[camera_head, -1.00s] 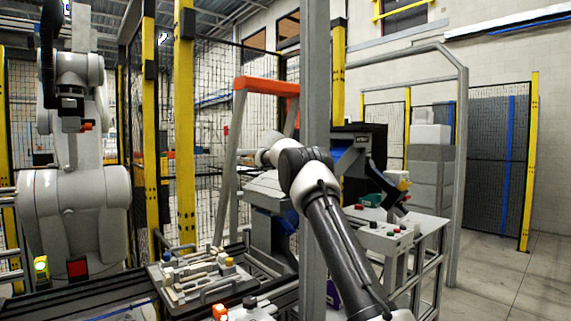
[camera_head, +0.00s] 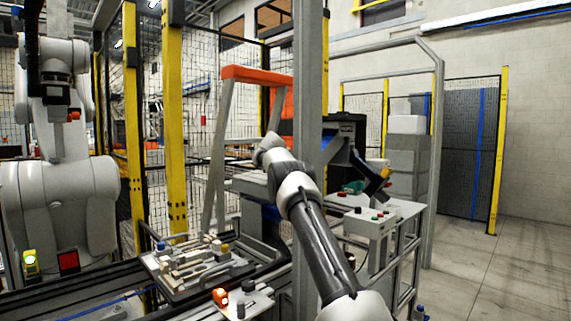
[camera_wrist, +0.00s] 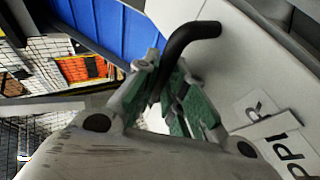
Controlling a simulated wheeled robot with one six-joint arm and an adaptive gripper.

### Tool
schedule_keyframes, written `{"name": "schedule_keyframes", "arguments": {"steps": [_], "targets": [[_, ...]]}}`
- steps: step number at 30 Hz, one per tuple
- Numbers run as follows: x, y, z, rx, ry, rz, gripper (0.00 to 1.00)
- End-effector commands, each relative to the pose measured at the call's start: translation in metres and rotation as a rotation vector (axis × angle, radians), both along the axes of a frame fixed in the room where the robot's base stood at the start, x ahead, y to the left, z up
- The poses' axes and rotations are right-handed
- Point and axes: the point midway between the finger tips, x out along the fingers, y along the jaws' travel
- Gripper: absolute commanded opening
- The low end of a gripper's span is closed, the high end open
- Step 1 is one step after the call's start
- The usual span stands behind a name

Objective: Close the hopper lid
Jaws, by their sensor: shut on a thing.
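In the wrist view my gripper (camera_wrist: 178,95) is shut on a black bent handle (camera_wrist: 190,38). The green-padded fingers sit on either side of its lower part, and its curved end sticks out above them. A pale grey panel (camera_wrist: 240,60) lies right beside the handle and fingers; it looks like the hopper lid, but how far it is open cannot be told. A blue surface (camera_wrist: 115,30) lies at upper left. In the head view my arm reaches up toward a grey housing (camera_head: 250,185) beside the post; my fingers and the handle are hidden there.
A grey post (camera_head: 307,90) stands close to my arm. A fixture pallet (camera_head: 200,268) lies on the conveyor at lower left. A control box (camera_head: 368,222) stands on the table at right. Another robot arm (camera_head: 65,190) stands at left. Open floor lies at right.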

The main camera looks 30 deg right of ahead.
Motion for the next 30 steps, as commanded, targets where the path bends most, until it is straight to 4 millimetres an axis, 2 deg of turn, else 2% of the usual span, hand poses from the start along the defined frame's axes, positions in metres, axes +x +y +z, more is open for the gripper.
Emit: {"name": "schedule_keyframes", "arguments": {"steps": [1, 7, 20, 21, 24, 30], "targets": [[-0.005, -0.011, 0.004, 0.004, -0.005, -0.011, 0.00], [-0.004, -0.011, -0.004, 0.044, 0.005, -0.003, 0.00], [-0.004, -0.011, -0.007, 0.053, 0.008, -0.001, 0.00], [-0.004, -0.011, -0.007, 0.053, 0.008, -0.001, 0.19], [-0.004, -0.011, -0.007, 0.053, 0.009, -0.002, 0.34], [-0.003, -0.008, -0.009, 0.057, 0.009, 0.001, 0.34]]}}
